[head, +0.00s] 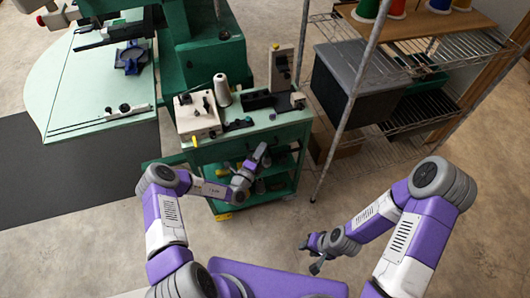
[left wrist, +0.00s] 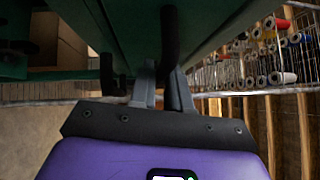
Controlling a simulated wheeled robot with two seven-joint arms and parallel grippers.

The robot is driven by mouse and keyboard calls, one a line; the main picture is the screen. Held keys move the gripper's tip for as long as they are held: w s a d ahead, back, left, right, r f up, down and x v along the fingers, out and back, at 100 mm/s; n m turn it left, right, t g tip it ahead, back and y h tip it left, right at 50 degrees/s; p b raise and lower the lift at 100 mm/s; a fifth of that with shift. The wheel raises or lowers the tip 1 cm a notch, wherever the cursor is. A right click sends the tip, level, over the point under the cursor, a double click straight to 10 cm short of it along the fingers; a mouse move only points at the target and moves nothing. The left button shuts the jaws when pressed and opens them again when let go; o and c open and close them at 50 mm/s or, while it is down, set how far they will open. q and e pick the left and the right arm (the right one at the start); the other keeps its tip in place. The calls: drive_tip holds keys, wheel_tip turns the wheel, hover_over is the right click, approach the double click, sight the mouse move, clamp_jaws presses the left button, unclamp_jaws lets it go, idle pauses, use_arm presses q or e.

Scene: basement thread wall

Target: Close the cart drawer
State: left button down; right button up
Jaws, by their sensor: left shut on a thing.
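The green cart (head: 290,138) stands in the middle of the head view with tools on its top and open shelves below. My left gripper (head: 261,152) is at the cart's upper front, just below the top. In the left wrist view its fingers (left wrist: 165,85) are shut on a dark bar-like handle (left wrist: 168,40) under a green panel. The drawer itself is largely hidden by my left arm, and how far it stands out I cannot tell. My right gripper (head: 309,257) is low in front of the cart, apart from it, its fingers spread and empty.
On the cart top are a white box (head: 197,115) and a white thread cone (head: 222,90). A wire shelf rack with a grey bin (head: 352,92) stands close on the right. A green machine with a pale table (head: 85,85) is at left. Floor before the cart is clear.

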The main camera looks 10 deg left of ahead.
use_arm(q)
drive_tip(key=c, duration=1.4)
unclamp_jaws()
drive_tip(key=shift+w+a+r, duration=0.1)
drive_tip(key=shift+w+a, duration=0.1)
drive_tip(key=shift+a, duration=0.05)
drive_tip(key=shift+o, duration=1.2)
drive_tip(key=shift+d, duration=0.1)
drive_tip(key=p+v, duration=0.1)
drive_tip(key=v, duration=0.6)
drive_tip(key=shift+s+p, duration=0.25)
drive_tip(key=shift+p, duration=0.05)
